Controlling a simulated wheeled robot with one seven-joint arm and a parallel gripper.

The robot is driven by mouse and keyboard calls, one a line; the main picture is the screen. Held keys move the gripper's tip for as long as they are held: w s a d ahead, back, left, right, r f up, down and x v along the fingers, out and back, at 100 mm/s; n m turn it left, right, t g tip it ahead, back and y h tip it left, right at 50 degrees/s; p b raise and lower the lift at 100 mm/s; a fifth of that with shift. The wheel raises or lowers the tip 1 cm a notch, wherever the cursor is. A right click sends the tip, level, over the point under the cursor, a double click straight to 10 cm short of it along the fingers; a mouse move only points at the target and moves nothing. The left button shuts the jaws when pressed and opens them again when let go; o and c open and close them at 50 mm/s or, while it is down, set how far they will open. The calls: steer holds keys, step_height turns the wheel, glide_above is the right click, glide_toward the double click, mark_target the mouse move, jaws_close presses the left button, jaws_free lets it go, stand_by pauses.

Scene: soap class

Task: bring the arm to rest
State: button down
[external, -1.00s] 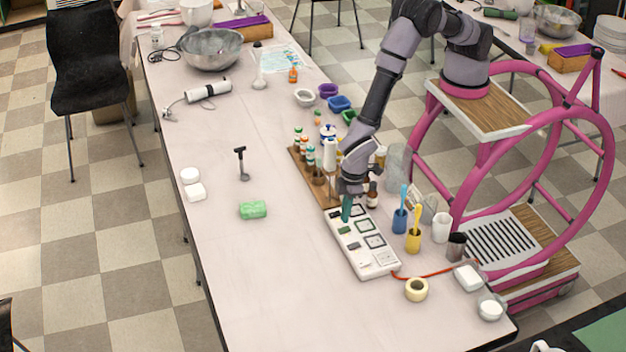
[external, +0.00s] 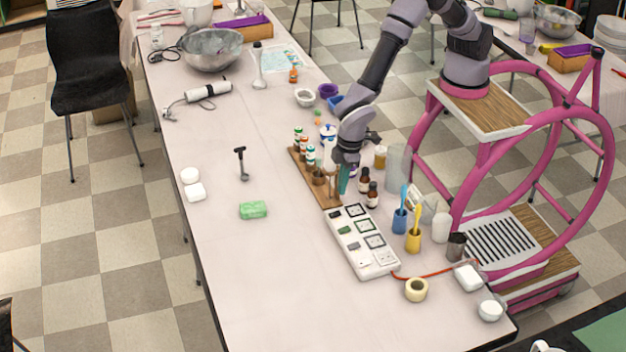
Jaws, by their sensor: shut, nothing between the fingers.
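My gripper (external: 343,185) points down beside the wooden rack (external: 318,187), just beyond the far end of the white power strip (external: 362,243). Its teal fingertips are close together with nothing seen between them, so it is shut and empty. My arm comes down from the pink wheeled frame at the right and bends at the elbow near the top of the view. The strip lies flat on the table, apart from the fingers.
Small brown bottles (external: 368,190) stand just right of my gripper. A blue cup (external: 400,220) and a yellow cup (external: 413,238) hold toothbrushes. An orange cord (external: 430,273) runs from the strip. The table's left half is mostly clear around the green soap (external: 253,210).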

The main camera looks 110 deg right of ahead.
steer(key=s+d+r+m+t+y, duration=0.1)
steer(key=s+d+r, duration=0.3)
steer(key=r, duration=0.5)
steer(key=s+d+r+m, duration=0.1)
steer(key=s+d+r, duration=0.1)
steer(key=d+r, duration=0.6)
steer(key=s+d+r+t+y, duration=0.1)
steer(key=s+d+r, duration=0.2)
steer(key=r, duration=0.8)
steer(key=s+d+r+t, duration=0.1)
steer(key=s+d+r, duration=0.2)
steer(key=s, duration=0.4)
steer(key=s+d+r+m+t, duration=0.1)
steer(key=s+d+r, duration=0.2)
steer(key=s, duration=0.5)
steer(key=s+d+r+m+t, duration=0.1)
steer(key=s+d+r, duration=0.2)
steer(key=s, duration=0.5)
steer(key=shift+s+d+r+t, duration=0.15)
steer(key=shift+s+d+t, duration=0.2)
steer(key=shift+d, duration=0.45)
